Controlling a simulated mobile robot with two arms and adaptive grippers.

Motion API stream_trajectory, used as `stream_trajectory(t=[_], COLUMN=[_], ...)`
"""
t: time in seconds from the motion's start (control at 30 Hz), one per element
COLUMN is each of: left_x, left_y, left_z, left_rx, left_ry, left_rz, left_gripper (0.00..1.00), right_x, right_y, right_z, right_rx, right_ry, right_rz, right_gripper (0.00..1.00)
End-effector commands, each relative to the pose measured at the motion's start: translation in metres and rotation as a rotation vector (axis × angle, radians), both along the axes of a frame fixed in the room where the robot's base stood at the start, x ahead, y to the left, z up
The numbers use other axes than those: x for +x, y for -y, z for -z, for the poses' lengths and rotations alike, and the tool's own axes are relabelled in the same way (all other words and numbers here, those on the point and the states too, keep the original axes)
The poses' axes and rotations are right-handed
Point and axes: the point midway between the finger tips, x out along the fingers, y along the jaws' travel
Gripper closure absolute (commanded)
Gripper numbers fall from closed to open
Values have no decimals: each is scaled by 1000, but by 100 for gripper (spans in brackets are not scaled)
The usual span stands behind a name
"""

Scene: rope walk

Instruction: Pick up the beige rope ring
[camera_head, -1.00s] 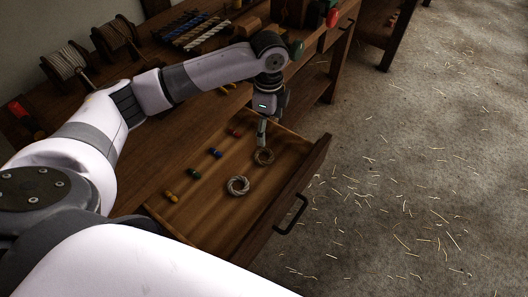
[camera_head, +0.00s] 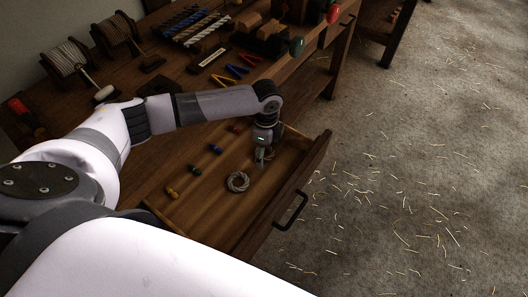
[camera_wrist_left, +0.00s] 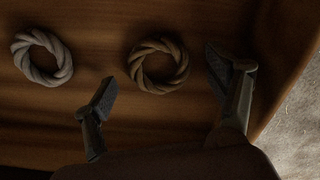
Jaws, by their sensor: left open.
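The beige rope ring (camera_wrist_left: 158,66) lies flat on the drawer floor and looks brownish in the dim left wrist view. In the head view my left gripper hides most of it. My left gripper (camera_head: 262,160) is down inside the open drawer (camera_head: 290,190). In the left wrist view its two fingers (camera_wrist_left: 165,88) are spread apart with nothing between the tips, and the ring shows just beyond them, between their lines. I cannot tell the exact gap from fingertips to ring. My right gripper is not in view.
A grey rope ring (camera_head: 237,182) lies in the drawer beside it, to its left in the left wrist view (camera_wrist_left: 42,57). Several small coloured pieces (camera_head: 194,170) line the drawer's left part. The drawer front with a black handle (camera_head: 291,211) bounds the right side.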

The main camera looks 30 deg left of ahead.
Motion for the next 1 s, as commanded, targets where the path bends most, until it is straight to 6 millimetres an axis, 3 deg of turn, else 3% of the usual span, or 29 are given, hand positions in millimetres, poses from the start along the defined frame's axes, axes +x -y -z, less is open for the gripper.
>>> stream_trajectory(t=[0.17, 0.73, 1.0], left_x=[0, 0, 1], left_y=[0, 0, 0], left_z=[0, 0, -1], left_rx=[0, 0, 0], left_ry=[1, 1, 1], left_rz=[0, 0, 0], left_gripper=[21, 58, 59], right_x=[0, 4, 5], right_y=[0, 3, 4], right_z=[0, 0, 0], right_rx=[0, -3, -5], right_ry=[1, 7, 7], right_rz=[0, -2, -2], right_gripper=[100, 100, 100])
